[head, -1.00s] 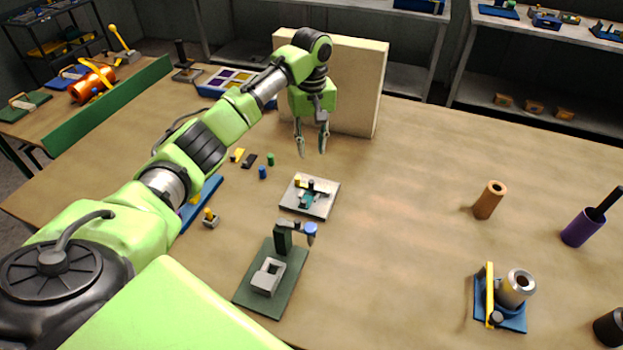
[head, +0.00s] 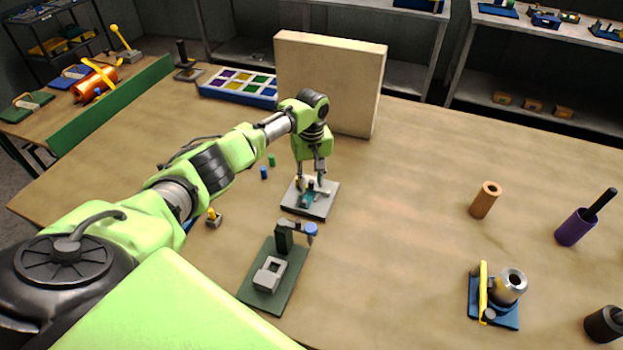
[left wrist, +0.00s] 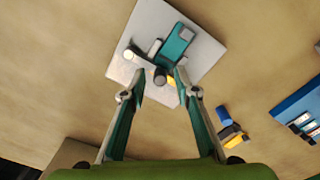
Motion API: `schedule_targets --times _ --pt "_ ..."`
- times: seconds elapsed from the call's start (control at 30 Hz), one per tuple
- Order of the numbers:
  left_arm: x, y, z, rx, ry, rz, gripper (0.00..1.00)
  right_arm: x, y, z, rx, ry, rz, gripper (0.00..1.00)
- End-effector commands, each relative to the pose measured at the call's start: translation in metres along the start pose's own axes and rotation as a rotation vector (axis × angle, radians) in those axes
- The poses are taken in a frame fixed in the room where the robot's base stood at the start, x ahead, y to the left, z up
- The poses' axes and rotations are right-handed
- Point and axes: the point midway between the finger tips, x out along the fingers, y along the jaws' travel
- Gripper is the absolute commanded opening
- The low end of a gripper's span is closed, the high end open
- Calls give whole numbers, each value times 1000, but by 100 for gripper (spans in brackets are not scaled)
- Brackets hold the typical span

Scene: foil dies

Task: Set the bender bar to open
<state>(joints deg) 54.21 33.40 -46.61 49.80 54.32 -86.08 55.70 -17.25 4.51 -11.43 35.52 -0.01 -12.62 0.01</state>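A small device on a light grey square plate (head: 315,209), apparently the bender, lies on the table. My left gripper (head: 311,184) points down at this device. In the left wrist view the gripper (left wrist: 162,84) is open, its fingertips apart on either side of the dark knob. My right gripper is out of view.
A green-based press (head: 256,293) stands in front of the plate. A cream upright board (head: 330,75) and a blue tray of coloured squares (head: 205,88) stand behind. A blue fixture with a yellow lever (head: 483,285) is at right.

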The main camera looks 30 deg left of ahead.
Motion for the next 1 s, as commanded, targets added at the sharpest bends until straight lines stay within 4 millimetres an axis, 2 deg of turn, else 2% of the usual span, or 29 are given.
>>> schedule_targets --times 0.07,0.17,0.63,1.0 --pt "0 0 0 0 0 0 26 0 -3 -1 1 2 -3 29" --pt "0 0 0 0 0 0 0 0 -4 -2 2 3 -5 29" --pt "0 2 -2 52 -2 0 0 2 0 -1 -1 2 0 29" --pt "1 13 -11 325 -2 2 0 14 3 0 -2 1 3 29"
